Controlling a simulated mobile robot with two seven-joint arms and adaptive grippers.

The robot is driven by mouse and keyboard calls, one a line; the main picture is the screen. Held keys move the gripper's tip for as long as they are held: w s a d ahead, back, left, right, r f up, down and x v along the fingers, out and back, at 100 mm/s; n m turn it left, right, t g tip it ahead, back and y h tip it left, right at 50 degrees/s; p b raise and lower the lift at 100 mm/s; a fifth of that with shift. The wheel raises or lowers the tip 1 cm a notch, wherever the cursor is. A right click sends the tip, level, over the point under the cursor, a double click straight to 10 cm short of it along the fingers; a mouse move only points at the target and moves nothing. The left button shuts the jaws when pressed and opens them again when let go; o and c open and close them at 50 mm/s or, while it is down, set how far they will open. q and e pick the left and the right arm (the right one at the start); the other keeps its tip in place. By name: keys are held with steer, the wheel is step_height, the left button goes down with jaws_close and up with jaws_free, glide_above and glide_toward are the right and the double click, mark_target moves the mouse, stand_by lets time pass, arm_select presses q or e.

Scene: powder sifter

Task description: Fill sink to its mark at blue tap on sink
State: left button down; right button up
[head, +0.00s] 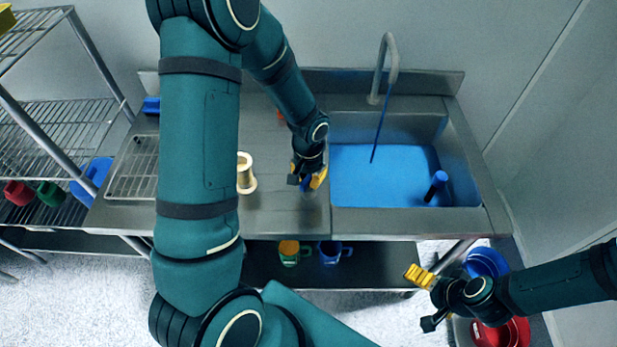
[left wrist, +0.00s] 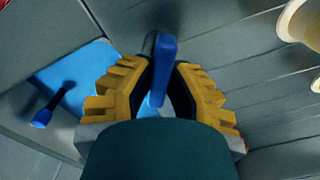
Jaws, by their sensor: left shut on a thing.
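The sink (head: 460,165) is at the right of the counter and holds blue liquid (head: 385,175). A thin blue stream runs down from the grey curved spout (head: 388,55) into it. I cannot make out a fill mark. My left gripper (head: 307,183) is at the counter just left of the basin. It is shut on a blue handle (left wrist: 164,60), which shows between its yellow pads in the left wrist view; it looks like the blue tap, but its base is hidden. My right gripper (head: 424,300) is open and empty, in front of the counter at lower right.
A cream spool-shaped piece (head: 246,175) stands on the counter beside my left arm. A wire rack (head: 132,170) is at the left. Mugs (head: 330,252) sit on the lower shelf; buckets (head: 487,262) stand at lower right.

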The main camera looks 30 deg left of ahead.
arm_select(q)
steer(key=shift+s, duration=0.1)
stand_by(0.3)
steer(key=c, duration=0.9)
jaws_free()
step_height(320, 180, up, 12)
